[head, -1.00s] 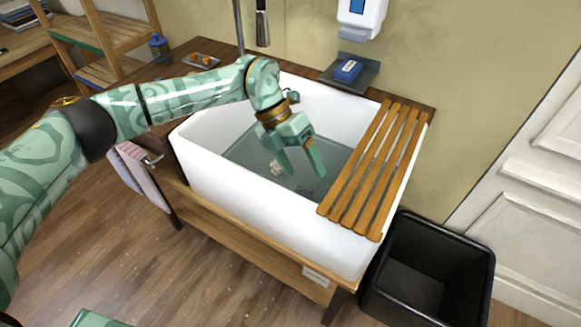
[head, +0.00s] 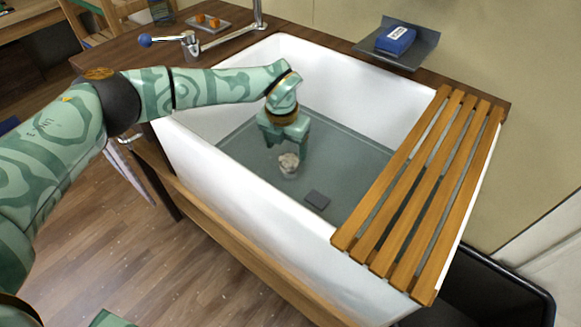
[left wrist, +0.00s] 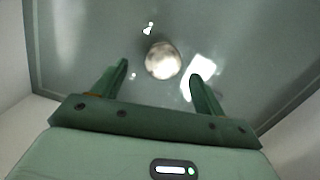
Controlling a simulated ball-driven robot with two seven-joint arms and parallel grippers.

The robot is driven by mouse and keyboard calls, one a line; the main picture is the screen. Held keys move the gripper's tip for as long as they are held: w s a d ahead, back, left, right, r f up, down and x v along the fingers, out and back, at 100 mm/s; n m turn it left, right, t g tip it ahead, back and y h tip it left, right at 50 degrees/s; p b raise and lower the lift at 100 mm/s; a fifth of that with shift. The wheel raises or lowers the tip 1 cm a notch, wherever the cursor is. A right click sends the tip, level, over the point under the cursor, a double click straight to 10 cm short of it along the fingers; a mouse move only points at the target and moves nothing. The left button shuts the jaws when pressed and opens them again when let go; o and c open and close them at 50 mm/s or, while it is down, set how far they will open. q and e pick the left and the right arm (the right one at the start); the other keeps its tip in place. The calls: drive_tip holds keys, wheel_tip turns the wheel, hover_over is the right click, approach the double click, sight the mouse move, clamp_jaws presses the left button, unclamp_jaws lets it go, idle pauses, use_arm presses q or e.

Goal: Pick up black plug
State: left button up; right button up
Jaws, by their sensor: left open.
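A small dark, flat, square piece (head: 317,199) lies on the floor of the white sink (head: 240,220), under greenish water; I cannot tell for sure that it is the black plug. A pale, mottled round thing (head: 289,163) is also in the sink, farther back. My left gripper (head: 285,142) points down inside the sink, open and empty, above and close to the round thing. In the left wrist view the round thing (left wrist: 162,61) shows between and beyond the open fingers of the left gripper (left wrist: 160,72). The dark piece is not clear there. My right gripper is out of view.
A slatted wooden rack (head: 415,190) covers the sink's right end. A blue block (head: 395,40) sits on a grey shelf (head: 425,47) behind. A tap (head: 215,42) and small tray (head: 203,24) stand at the back left. A black bin (head: 500,290) is at lower right.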

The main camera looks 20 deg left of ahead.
sight(289, 160)
use_arm(q)
drive_tip(key=shift+w+f, duration=0.1)
drive_tip(key=shift+f, duration=0.75)
drive_tip(key=f+b, duration=0.2)
drive_tip(key=f, duration=0.1)
drive_tip(key=f+b, duration=0.1)
drive_tip(key=shift+d+f, duration=0.3)
drive_tip(key=shift+f, duration=0.05)
drive_tip(key=shift+w+f, duration=0.15)
drive_tip(key=shift+f, duration=0.25)
drive_tip(key=shift+r, duration=0.2)
drive_tip(key=c, duration=1.1)
